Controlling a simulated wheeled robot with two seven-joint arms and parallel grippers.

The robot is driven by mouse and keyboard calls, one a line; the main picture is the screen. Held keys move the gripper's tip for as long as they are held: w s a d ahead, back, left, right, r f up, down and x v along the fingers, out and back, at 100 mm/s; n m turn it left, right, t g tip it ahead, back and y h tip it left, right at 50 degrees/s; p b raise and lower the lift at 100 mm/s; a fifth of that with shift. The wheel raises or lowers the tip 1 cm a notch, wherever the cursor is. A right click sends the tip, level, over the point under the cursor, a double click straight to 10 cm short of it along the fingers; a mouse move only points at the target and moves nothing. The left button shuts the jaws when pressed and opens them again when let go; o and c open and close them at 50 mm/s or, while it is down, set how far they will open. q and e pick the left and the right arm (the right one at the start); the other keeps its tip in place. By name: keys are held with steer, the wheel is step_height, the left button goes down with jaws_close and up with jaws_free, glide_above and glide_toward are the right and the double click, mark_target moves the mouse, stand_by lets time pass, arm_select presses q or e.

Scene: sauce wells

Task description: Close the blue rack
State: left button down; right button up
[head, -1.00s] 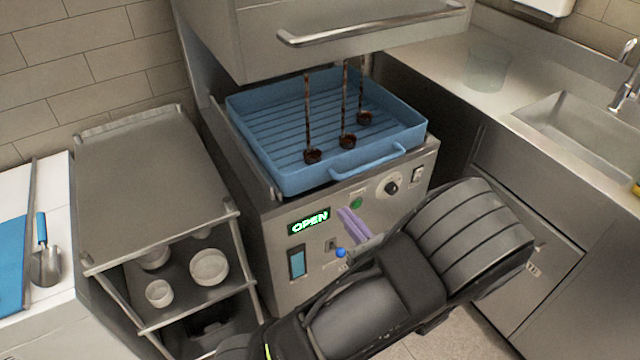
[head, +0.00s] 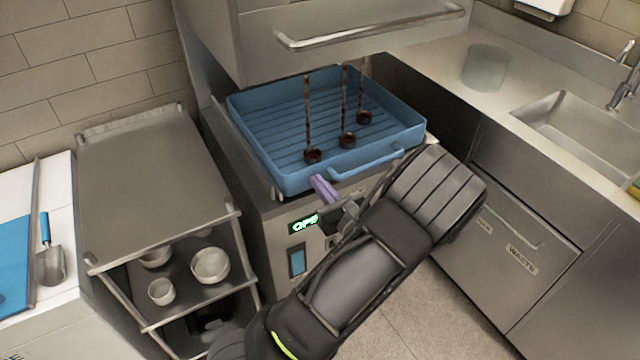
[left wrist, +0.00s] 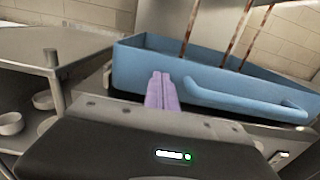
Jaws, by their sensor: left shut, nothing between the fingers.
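The blue rack (head: 300,183) sits in the machine under the raised hood, its front side sticking out over the front panel. Its handle (head: 368,165) runs along that front side. Several brown-stained ladles (head: 313,155) stand in it. My left gripper (head: 322,188) has its purple fingers shut and empty, just in front of the rack's front wall, left of the handle. In the left wrist view the fingers (left wrist: 161,92) point at the rack wall (left wrist: 150,75) beside the handle (left wrist: 240,98); I cannot tell if they touch. My right gripper is not in view.
The raised hood with its bar handle (head: 370,27) hangs above the rack. A metal cart (head: 150,180) with white bowls (head: 210,265) stands at left. A counter with a sink (head: 575,125) and a clear container (head: 486,67) is at right.

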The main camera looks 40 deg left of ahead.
arm_select(q)
steer(key=x, duration=1)
steer(key=shift+r, duration=0.25)
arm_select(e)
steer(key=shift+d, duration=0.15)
arm_select(q)
steer(key=shift+d, duration=0.1)
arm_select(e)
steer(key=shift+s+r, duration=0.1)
